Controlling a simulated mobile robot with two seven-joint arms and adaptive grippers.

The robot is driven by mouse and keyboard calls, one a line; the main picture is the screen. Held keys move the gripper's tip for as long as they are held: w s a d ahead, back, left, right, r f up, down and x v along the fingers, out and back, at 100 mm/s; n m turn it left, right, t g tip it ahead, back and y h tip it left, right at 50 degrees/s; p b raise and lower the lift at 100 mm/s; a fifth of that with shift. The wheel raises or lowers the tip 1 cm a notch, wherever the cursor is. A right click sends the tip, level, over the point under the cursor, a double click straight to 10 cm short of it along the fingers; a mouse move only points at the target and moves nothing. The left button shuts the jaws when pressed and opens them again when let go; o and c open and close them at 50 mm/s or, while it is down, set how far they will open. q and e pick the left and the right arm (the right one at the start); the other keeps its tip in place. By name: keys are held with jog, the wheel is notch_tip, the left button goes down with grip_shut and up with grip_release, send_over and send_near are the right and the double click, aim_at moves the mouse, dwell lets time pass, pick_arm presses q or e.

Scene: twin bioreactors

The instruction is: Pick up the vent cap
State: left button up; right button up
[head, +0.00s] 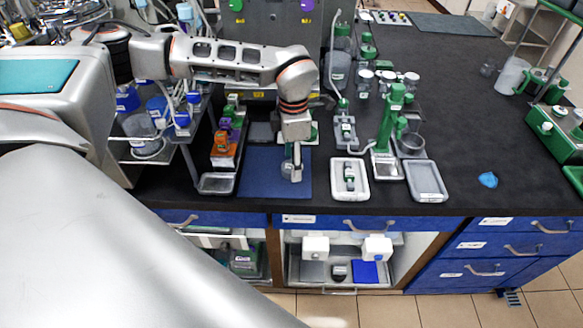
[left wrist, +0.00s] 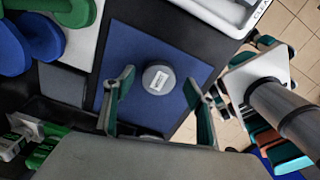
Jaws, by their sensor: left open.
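A round grey cap with a white label, seemingly the vent cap (left wrist: 158,77), lies on the blue mat (left wrist: 130,42) in the left wrist view. In the head view it shows only partly on the blue mat (head: 262,183), beside my finger. My left gripper (left wrist: 158,88) is open and points down over the mat, with one finger on each side of the cap. The fingers look apart from it, and their height above the mat is hard to tell. In the head view my left gripper (head: 294,172) hides part of the cap.
A white tray with a small green-topped part (head: 337,190) stands right of the mat. A grey tray (head: 426,196) and a green stand (head: 388,150) are further right. Orange and purple parts (head: 222,148) stand left of the mat. The counter near the blue scrap (head: 488,179) is mostly clear.

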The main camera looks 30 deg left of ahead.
pick_arm(q)
jog(key=shift+f, duration=0.8)
jog(key=c, duration=0.9)
jog(key=shift+r, duration=0.1)
